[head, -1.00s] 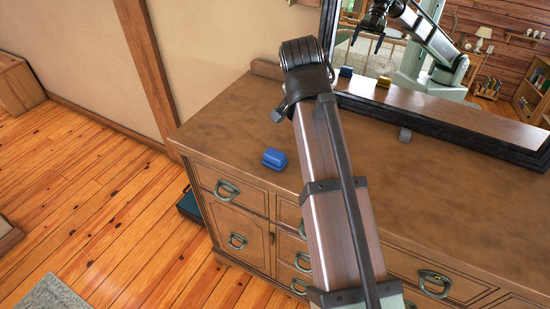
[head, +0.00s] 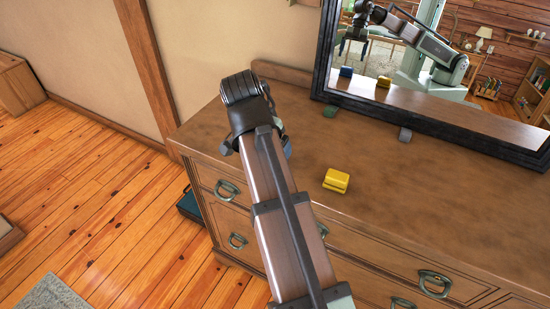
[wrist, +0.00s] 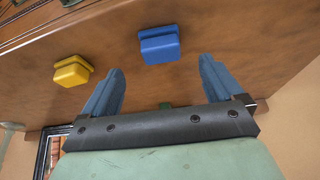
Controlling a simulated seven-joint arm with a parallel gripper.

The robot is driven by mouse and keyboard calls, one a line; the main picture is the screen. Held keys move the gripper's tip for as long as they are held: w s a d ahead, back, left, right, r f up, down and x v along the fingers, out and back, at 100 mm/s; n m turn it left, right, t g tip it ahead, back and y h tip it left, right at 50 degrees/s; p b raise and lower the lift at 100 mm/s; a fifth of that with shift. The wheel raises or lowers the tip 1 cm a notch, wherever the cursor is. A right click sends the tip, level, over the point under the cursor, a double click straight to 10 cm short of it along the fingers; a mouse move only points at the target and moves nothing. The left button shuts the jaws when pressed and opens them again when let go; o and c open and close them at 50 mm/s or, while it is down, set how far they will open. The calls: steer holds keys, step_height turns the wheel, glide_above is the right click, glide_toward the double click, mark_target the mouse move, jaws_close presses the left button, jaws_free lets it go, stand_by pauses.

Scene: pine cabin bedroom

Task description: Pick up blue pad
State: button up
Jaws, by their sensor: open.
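The blue pad (wrist: 160,45) lies on the wooden dresser top (wrist: 225,30) in the wrist view, just beyond my fingertips and roughly centred between them. In the head view my arm hides the pad itself; its reflection shows in the mirror. My gripper (wrist: 162,64) is open and empty, with one finger to each side of the pad's line and apart from it. In the head view my gripper is over the left part of the dresser, mostly hidden behind my arm.
A yellow pad (head: 336,181) lies on the dresser to the right of my arm; it also shows left of the blue pad in the wrist view (wrist: 72,71). A dark-framed mirror (head: 455,130) stands at the back. A teal case (head: 188,205) is on the floor left of the dresser.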

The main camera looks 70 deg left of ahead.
steer(key=shift+a+x, duration=0.2)
steer(key=shift+x, duration=3.55)
steer(key=shift+w+r, duration=0.1)
steer(key=shift+c, duration=0.2)
steer(key=c, duration=1.1)
